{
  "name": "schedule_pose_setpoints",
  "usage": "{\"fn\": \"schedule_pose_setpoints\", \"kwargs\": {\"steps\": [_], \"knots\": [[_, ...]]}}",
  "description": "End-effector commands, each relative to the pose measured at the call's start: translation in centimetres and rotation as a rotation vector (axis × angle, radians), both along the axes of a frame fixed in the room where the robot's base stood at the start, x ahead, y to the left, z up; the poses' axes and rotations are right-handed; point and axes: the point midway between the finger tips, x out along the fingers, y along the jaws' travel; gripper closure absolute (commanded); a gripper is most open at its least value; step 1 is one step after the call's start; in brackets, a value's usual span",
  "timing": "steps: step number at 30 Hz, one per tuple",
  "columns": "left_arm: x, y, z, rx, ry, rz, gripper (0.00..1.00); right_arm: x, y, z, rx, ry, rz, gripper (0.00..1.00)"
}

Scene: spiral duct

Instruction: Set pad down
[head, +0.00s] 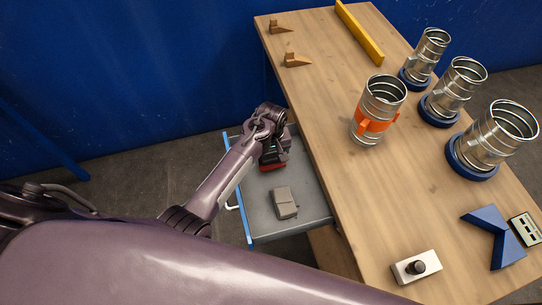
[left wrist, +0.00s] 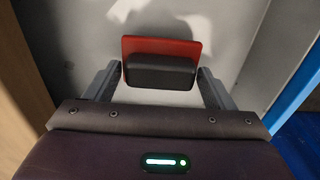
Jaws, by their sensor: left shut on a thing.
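The pad shows a red plate with a dark grey block on it (left wrist: 160,71) in the left wrist view. In the head view its red edge (head: 271,166) shows under my left gripper (head: 274,153), over the far part of the open grey drawer (head: 258,215). My left gripper (left wrist: 160,85) is shut on the pad's dark block, with a finger at each end. I cannot tell whether the pad touches the drawer floor. My right gripper is not in view.
A grey block (head: 284,203) lies in the drawer nearer to me. The wooden table (head: 340,180) stands to the right, carrying several metal duct pieces, one with an orange band (head: 375,122). A white box with a black knob (head: 416,266) stands near its edge.

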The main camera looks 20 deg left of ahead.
Motion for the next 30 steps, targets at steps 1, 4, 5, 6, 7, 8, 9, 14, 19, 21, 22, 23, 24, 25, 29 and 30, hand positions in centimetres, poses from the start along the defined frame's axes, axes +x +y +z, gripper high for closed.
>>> {"fn": "schedule_pose_setpoints", "kwargs": {"steps": [1, 4, 5, 6, 7, 8, 9, 14, 19, 21, 22, 23, 24, 25, 29, 30], "knots": [[0.0, 0.0, -0.7, 0.000, 0.001, 0.000, 0.42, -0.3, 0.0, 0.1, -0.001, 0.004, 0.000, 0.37], [0.1, 0.0, -1.7, 0.000, 0.000, -0.001, 0.42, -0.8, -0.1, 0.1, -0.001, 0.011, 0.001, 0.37], [0.1, 0.0, -1.8, 0.000, -0.001, -0.001, 0.42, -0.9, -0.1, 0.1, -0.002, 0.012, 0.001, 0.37], [0.1, 0.0, -1.9, 0.000, -0.001, -0.001, 0.42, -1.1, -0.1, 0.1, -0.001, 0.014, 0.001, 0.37], [0.1, 0.0, -2.0, 0.000, -0.001, -0.001, 0.42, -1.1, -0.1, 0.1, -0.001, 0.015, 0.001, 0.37], [0.1, 0.0, -1.9, -0.001, -0.003, -0.001, 0.42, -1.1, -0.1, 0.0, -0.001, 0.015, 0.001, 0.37], [0.1, 0.0, -1.9, -0.001, -0.003, -0.001, 0.42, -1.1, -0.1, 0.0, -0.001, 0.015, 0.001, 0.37], [0.0, 0.0, -2.0, 0.000, -0.001, -0.001, 0.42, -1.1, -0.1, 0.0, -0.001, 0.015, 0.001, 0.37], [0.0, 0.0, -2.1, 0.000, -0.001, -0.001, 0.08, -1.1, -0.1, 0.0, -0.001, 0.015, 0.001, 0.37], [0.0, 0.0, -2.1, 0.000, -0.001, -0.001, 0.02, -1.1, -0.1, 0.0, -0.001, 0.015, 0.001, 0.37], [0.0, 0.0, -2.1, 0.000, -0.001, -0.001, 0.02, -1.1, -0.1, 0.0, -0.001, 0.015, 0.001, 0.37], [0.0, 0.0, -2.1, 0.000, -0.001, -0.001, 0.02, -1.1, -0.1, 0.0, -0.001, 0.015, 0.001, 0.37], [0.0, 0.0, -2.1, 0.000, -0.001, -0.001, 0.02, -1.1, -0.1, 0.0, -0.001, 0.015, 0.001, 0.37], [0.0, 0.0, -2.1, 0.000, -0.001, -0.001, 0.02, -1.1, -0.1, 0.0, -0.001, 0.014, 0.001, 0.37], [0.0, 0.0, -2.0, 0.000, -0.001, -0.001, 0.02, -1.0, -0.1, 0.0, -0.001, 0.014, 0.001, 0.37], [0.0, 0.0, -1.8, 0.000, -0.001, -0.001, 0.02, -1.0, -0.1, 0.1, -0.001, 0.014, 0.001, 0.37]]}}
